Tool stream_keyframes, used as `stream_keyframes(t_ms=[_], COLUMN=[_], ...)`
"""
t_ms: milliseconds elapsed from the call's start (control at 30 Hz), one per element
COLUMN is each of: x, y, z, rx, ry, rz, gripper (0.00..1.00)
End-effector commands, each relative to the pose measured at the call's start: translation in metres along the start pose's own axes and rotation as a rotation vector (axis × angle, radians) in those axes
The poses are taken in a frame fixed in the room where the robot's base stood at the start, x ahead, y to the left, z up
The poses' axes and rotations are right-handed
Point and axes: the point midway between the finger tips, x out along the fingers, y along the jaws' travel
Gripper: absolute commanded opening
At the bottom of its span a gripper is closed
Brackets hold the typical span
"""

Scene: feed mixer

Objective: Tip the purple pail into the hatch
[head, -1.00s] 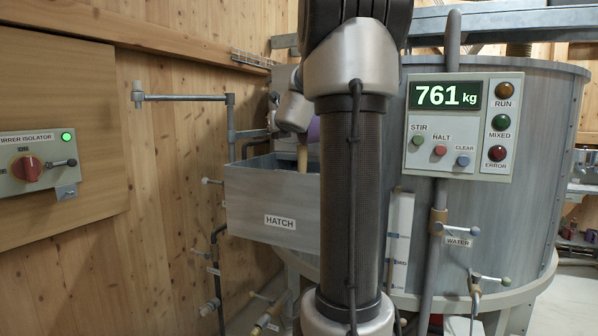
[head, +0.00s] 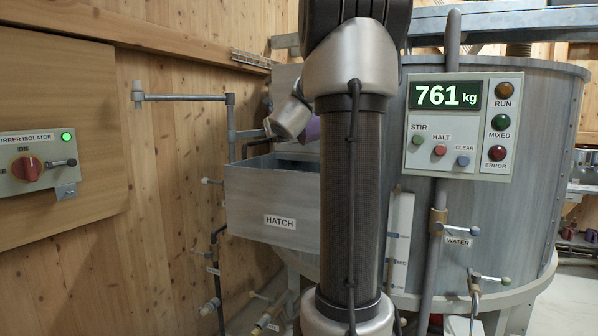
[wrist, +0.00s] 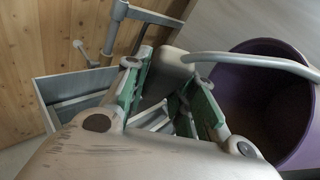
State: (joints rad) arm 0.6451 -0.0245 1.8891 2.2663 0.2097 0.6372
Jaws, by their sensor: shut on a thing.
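The purple pail (wrist: 299,122) is at the right of the wrist view, its open mouth showing a dark, brownish inside. I cannot tell how much is in it. Its grey handle (wrist: 245,60) runs to my gripper (wrist: 168,78), which is shut on it. In the head view only a small purple part of the pail (head: 312,129) shows above the hatch, beside my arm, which hides the rest. The pail looks tilted. The hatch (head: 270,205) is a grey open-topped box with a label; its rim and inside also show in the wrist view (wrist: 70,88).
The large mixer tank (head: 540,150) stands at the right, with a control panel (head: 459,127) reading 761 kg. An isolator box (head: 38,163) is on the left wall.

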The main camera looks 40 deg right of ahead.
Motion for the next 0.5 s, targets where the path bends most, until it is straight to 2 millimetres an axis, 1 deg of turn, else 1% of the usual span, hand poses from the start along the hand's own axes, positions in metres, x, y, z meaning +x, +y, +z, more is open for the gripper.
stream_keyframes(t_ms=[500], x=[0.0009], y=[0.0052], z=[-0.0058], rx=[-0.067], ry=[-0.001], rz=[-0.01], gripper=[0.0])
